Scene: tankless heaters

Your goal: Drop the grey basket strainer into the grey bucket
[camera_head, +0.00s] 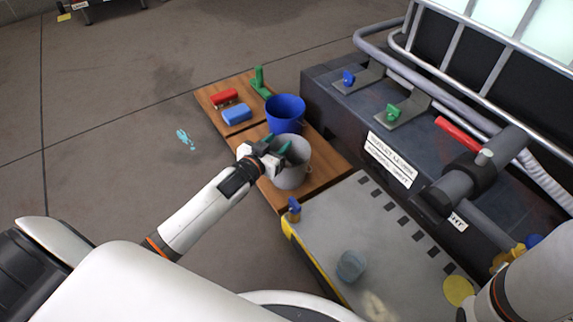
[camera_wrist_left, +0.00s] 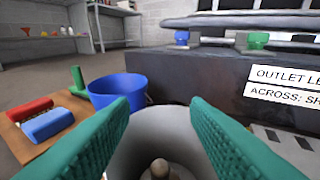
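The grey bucket (camera_head: 292,177) stands on a wooden board, and its pale inside wall also shows in the left wrist view (camera_wrist_left: 133,150). My left gripper (camera_head: 272,151) is over the bucket's rim. In the left wrist view its two green fingers (camera_wrist_left: 160,122) are spread wide with nothing between them. A small rounded greyish-brown knob (camera_wrist_left: 159,169) shows low inside the bucket, below the fingers. It may be the top of the grey basket strainer; the rest is cut off by the frame. My right gripper is not in view.
A blue bucket (camera_head: 285,112) stands just behind the grey one. A blue-grey cylinder (camera_head: 351,266) stands on the grey platform. The dark pipe-bearing unit (camera_head: 340,110) rises at the right.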

